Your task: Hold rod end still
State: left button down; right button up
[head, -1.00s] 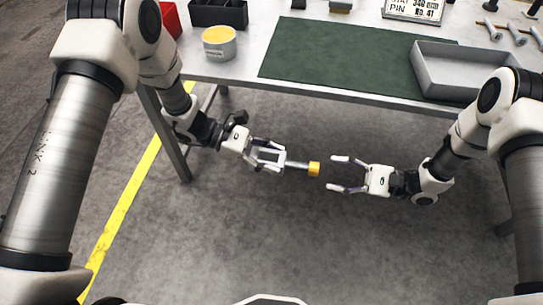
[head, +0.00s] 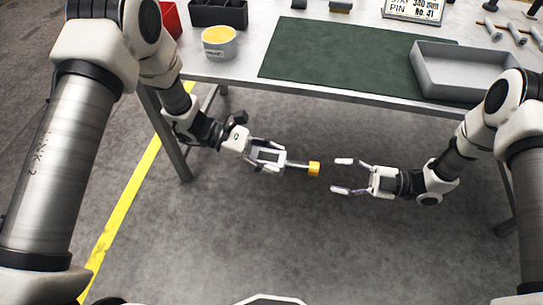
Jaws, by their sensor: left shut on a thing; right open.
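A short grey rod (head: 298,165) with a yellow end (head: 314,169) shows in the head view, in the air in front of the table. My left gripper (head: 280,161) is shut on the rod, which points right with its yellow end outward. My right gripper (head: 345,176) is open and empty. Its two fingers point left toward the yellow end, with a small gap between them and it. The part of the rod inside the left fingers is hidden.
The table (head: 240,60) carries a green mat (head: 340,55), a grey tray (head: 465,91), a yellow-topped tub (head: 219,44) and a black bin (head: 218,14). Several rods (head: 515,33) lie at the right. The grey floor (head: 270,240) below is clear.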

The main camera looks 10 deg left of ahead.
jog(key=n, duration=0.3)
jog(key=d+n, duration=0.1)
jog(key=n, duration=0.3)
jog(key=d+n, duration=0.1)
jog(key=n, duration=0.2)
jog(key=shift+w+d+r+n+t, duration=0.1)
jog(key=shift+w+d+n+t, duration=0.1)
jog(key=shift+n+t, duration=0.1)
jog(key=a, duration=0.8)
jog(key=shift+w, duration=0.3)
